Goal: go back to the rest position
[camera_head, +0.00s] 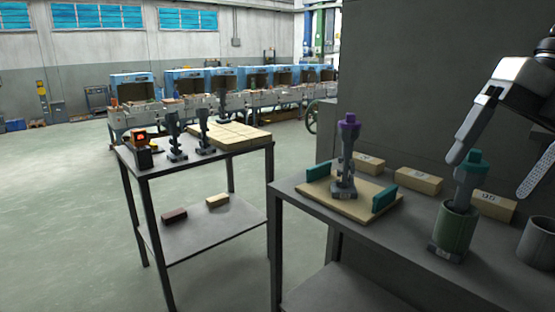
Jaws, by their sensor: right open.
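My right gripper (489,178) comes in at the upper right with its two fingers spread wide apart. It looks empty. Below and between its fingers, a grey tool with a teal top (472,172) stands in a green cylindrical cup (454,234). I cannot tell how far the fingers are from the tool. My left gripper is not in view.
The near dark table (300,190) holds a wooden board (352,207) with teal end blocks and a purple-topped tool (347,150). Labelled blocks (418,181) stand behind; a grey cup (538,243) stands right. A second table (160,164) holds grey tools. Floor at left is clear.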

